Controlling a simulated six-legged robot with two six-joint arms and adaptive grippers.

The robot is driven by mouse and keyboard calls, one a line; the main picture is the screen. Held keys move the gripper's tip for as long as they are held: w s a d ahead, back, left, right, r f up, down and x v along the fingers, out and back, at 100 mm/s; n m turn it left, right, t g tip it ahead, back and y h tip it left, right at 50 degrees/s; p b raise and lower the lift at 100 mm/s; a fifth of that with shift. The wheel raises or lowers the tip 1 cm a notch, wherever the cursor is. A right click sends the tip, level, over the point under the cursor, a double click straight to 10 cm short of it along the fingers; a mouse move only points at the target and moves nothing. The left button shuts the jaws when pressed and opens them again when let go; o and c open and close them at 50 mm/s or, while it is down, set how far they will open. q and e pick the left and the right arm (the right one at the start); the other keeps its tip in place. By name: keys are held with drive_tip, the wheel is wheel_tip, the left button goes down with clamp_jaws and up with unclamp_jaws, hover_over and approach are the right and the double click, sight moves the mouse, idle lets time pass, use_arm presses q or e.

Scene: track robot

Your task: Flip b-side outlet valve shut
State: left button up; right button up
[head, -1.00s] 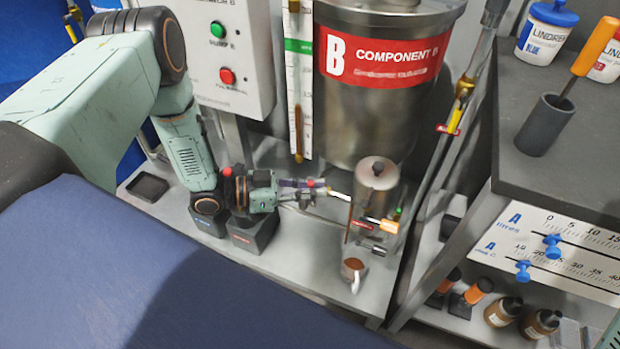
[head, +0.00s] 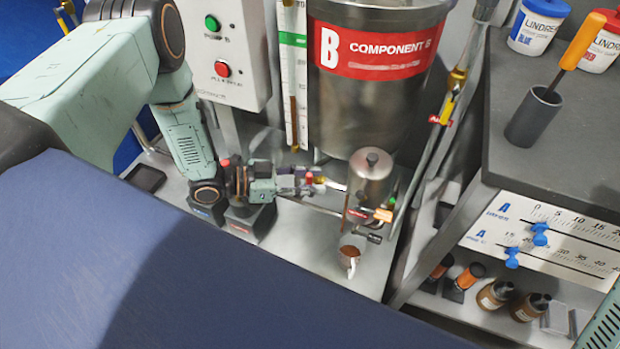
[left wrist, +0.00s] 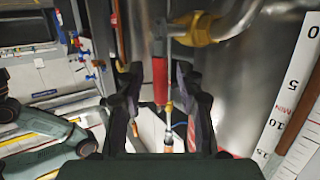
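The steel Component B tank (head: 365,110) stands at the back centre. A red lever handle (left wrist: 160,72) hangs below a brass fitting (left wrist: 200,28) on the pipe in the left wrist view; I take it for the b-side outlet valve. My left gripper (left wrist: 158,95) has its fingers spread on both sides of the handle, with gaps showing. In the head view, this gripper (head: 302,180) is beneath the tank, where the handle is small and partly hidden. My right gripper is not in view.
A cup with brown contents (head: 349,258) sits below, under a thin brown vertical line. A control box (head: 222,50) and a grey bench (head: 575,150) flank the area.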

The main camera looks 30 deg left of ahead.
use_arm(q)
drive_tip(key=shift+a, duration=0.1)
drive_tip(key=v, duration=1.1)
drive_tip(key=shift+s+a, duration=0.3)
idle(0.4)
